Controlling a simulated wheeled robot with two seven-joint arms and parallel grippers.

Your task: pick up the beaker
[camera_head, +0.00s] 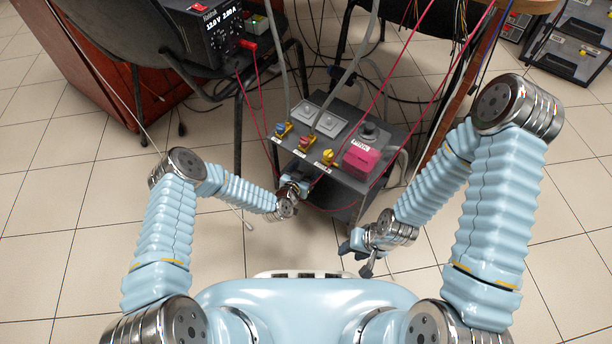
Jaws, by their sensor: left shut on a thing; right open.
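I cannot make out a beaker clearly in the head view. My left gripper (296,186) is at the front left of the small grey cart, below its top. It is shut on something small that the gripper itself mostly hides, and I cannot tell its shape. My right gripper (354,256) is open and empty, low over the floor in front of the cart and to its right.
The grey cart (325,152) carries yellow-handled valves with hoses, including one with a red part (305,143), and a pink box (361,157). Thin red cables cross near my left gripper. A black power supply (215,30) stands upper left. Tiled floor between my arms is clear.

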